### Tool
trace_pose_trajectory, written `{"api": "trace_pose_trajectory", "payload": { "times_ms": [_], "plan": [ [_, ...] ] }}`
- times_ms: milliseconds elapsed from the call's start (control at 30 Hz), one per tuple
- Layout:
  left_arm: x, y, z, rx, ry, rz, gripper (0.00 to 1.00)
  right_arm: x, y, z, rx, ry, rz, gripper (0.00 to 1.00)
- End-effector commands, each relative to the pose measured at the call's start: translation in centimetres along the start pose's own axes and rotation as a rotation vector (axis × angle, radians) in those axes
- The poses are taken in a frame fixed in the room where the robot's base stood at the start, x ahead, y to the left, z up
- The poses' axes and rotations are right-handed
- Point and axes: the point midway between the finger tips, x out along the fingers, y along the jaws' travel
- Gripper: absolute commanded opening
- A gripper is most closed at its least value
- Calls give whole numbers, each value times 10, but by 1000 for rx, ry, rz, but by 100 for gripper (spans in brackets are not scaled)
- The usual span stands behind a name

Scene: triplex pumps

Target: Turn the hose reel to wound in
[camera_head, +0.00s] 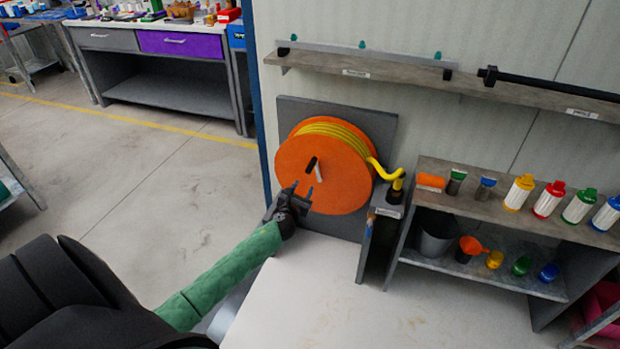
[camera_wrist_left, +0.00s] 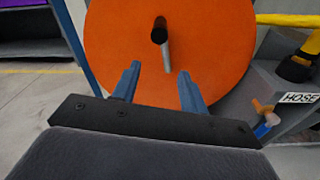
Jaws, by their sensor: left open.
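The hose reel is an orange disc (camera_head: 322,180) with a yellow hose (camera_head: 345,132) wound around it, mounted on a grey back plate (camera_head: 378,122). A short handle with a black end (camera_head: 311,165) sticks out from the disc's face. The reel (camera_wrist_left: 215,60) fills the left wrist view, with the handle (camera_wrist_left: 160,36) near the top middle. My left gripper (camera_head: 304,194) is in front of the disc's lower left part. Its blue fingers (camera_wrist_left: 156,85) are apart and empty, with the handle beyond and between them. I cannot tell whether they touch the disc. My right gripper is not in view.
The hose's end runs to a yellow and black fitting (camera_head: 397,188) on a post labelled HOSE (camera_wrist_left: 300,98). A shelf unit (camera_head: 450,199) with coloured bottles and cups stands at the right. A wall shelf (camera_head: 400,73) runs above the reel. A pale surface (camera_head: 310,300) below is clear.

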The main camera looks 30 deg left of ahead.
Motion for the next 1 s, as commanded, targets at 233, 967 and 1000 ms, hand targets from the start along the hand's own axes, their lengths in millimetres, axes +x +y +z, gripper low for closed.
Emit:
{"api": "trace_pose_trajectory", "payload": {
  "times_ms": [233,967,1000],
  "plan": [
    [17,9,27,189,-72,-2,43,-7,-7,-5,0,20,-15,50],
    [89,8,32,187,-70,-3,43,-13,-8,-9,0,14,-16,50],
    [90,8,32,187,-71,-3,43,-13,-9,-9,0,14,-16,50]
  ]
}}
